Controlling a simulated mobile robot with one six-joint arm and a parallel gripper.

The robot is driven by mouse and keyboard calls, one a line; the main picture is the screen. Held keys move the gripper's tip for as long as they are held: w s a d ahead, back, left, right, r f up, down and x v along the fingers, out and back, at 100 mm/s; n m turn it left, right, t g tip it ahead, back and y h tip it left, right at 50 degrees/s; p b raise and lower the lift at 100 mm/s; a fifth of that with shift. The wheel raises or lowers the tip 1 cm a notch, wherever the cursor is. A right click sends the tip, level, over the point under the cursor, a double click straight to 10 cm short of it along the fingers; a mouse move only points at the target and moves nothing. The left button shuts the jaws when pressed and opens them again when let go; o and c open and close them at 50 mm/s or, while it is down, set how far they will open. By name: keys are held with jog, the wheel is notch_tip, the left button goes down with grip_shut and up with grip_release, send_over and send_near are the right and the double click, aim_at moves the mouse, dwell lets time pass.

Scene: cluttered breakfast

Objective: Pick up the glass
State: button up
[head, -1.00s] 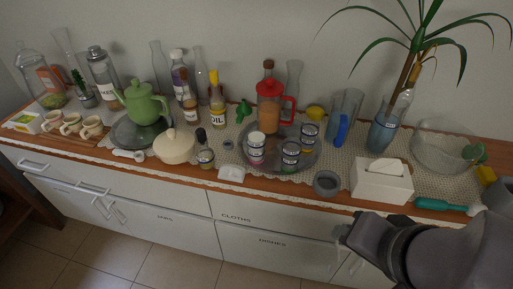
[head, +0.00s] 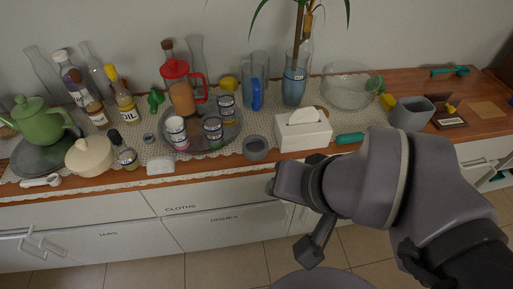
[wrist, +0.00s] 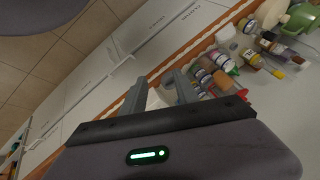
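Several clear glass things stand on the counter, and I cannot tell which one is the task's glass. A tall clear vessel (head: 261,66) with a blue handle stands at the back centre. To its right is a clear vase (head: 295,88) with bluish contents and a plant. A wide clear glass bowl (head: 345,92) is further right. Tall clear glass shapes (head: 196,58) stand by the wall at the left. My gripper (wrist: 160,92) shows two fingers apart, with nothing held between them. It is in front of the counter, apart from all the glassware.
A tissue box (head: 303,135) and a grey bowl (head: 256,147) stand near the front edge, close to my arm. A round tray (head: 208,139) holds a red press (head: 182,92) and several small jars. A green teapot (head: 42,122) is left. Clear floor lies below.

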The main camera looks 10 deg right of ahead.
jog(key=o, duration=0.7)
jog(key=shift+o, duration=1.3)
jog(key=w+a+r+n+p, duration=0.2)
jog(key=w+r+p, duration=0.3)
jog(key=w+r, duration=0.3)
jog(key=shift+w+a+r+n+g+p, duration=0.15)
jog(key=shift+w+a+n+g+p, duration=0.15)
jog(key=shift+w+a+n+g, duration=0.15)
jog(key=n+g+p, duration=0.2)
jog(key=n+p, duration=0.6)
jog(key=p, duration=0.2)
send_over(175, 124)
jog(key=s+d, duration=0.3)
jog(key=s, duration=0.4)
notch_tip(175, 124, down, 7)
jog(key=b+x, duration=0.2)
jog(key=x, duration=0.4)
jog(key=b+x, duration=0.1)
jog(key=x, duration=0.4)
jog(key=b+x, duration=0.2)
jog(key=x, duration=0.4)
jog(key=shift+w+d+f+b, duration=0.25)
jog(key=shift+f+b, duration=0.05)
jog(key=shift+b, duration=0.05)
jog(key=shift+r, duration=0.1)
